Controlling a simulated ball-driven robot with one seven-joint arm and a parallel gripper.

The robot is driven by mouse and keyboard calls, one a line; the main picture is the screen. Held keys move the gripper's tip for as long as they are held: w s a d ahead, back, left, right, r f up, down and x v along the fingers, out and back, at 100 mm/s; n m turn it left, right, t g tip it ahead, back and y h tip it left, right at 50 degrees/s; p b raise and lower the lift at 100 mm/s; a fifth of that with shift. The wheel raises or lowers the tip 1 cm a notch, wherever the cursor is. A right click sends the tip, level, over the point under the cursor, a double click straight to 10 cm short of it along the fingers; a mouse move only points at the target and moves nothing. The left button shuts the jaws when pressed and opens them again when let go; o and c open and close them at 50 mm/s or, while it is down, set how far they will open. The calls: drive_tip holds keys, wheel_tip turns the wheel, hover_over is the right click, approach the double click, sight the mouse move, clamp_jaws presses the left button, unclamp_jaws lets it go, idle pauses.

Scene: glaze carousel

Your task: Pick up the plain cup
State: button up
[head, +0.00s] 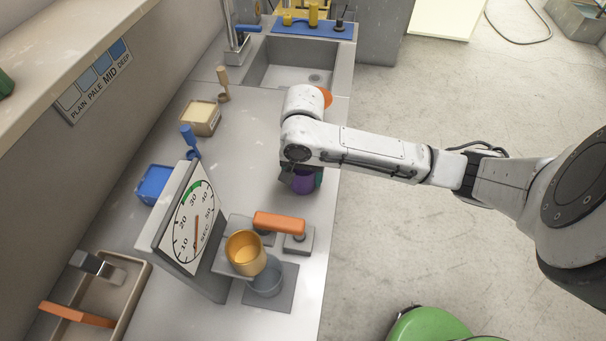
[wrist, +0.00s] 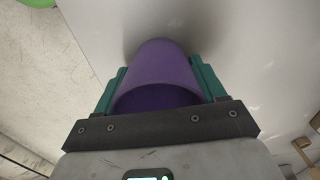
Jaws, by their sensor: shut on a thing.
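A smooth purple cup (wrist: 160,75) with no visible pattern is between the two green-padded fingers of my gripper (wrist: 158,88) in the wrist view. My gripper is shut on it, with one finger on each side and the cup's open rim towards the palm. In the head view the purple cup (head: 303,183) shows only partly, below my gripper (head: 302,174), near the right edge of the counter. The cup's base is hidden there, and I cannot tell whether it touches the counter.
A gold cup (head: 246,254) and a grey-blue cup (head: 267,280) stand near the dial timer (head: 190,218) and an orange handle (head: 279,223). A blue box (head: 153,184), a tan box (head: 200,118) and a sink (head: 297,65) are farther along. The counter's middle (head: 240,160) is clear.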

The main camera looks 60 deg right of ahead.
drive_tip(key=shift+r, duration=0.1)
drive_tip(key=shift+r, duration=0.5)
drive_tip(key=s+a+r+p, duration=0.4)
drive_tip(key=s+r+p, duration=0.4)
drive_tip(key=s+r, duration=0.4)
drive_tip(key=shift+s, duration=0.7)
